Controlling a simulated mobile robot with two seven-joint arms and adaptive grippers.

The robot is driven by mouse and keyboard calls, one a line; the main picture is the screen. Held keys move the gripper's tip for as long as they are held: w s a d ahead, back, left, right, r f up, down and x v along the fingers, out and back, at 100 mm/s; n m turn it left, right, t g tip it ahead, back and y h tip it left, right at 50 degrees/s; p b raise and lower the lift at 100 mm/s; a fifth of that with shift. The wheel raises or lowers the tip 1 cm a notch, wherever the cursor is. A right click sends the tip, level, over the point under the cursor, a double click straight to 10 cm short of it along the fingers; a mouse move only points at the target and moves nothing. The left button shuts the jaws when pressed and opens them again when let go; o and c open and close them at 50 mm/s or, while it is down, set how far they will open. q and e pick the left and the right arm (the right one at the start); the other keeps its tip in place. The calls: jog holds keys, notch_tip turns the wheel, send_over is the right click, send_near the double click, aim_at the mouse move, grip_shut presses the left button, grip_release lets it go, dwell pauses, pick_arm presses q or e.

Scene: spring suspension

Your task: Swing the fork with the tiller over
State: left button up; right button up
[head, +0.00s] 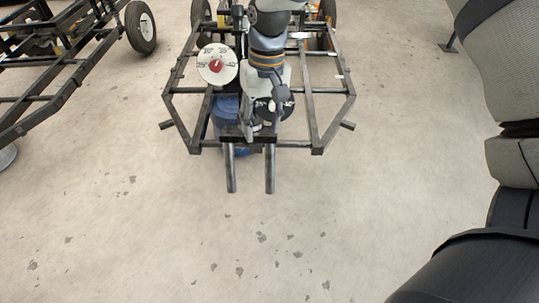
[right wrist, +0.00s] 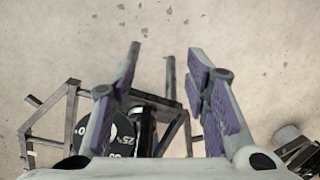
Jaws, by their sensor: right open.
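The fork shows in the head view as a dark crossbar (head: 248,138) with two grey prongs pointing down the picture, at the near end of a black tube frame. The right wrist view shows its prongs (right wrist: 170,78) beyond my fingers. My right gripper (head: 262,122) is over the crossbar, seen from behind. In the right wrist view its purple-padded fingers (right wrist: 160,95) are apart, with part of the fork showing between them. I cannot tell whether they touch it. The tiller is not clearly distinguishable; my arm covers part of this area. My left gripper is out of view.
A white dial (head: 216,64) with a red centre stands left of my arm. A dark dial (head: 264,105) is partly behind my gripper, near a blue cylinder (head: 222,108). Another wheeled frame (head: 60,88) stands at the left. The floor in front is clear.

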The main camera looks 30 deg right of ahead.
jog(key=s+a+f, duration=0.1)
jog(key=s+f, duration=0.2)
jog(key=f, duration=0.3)
jog(key=shift+s, duration=0.35)
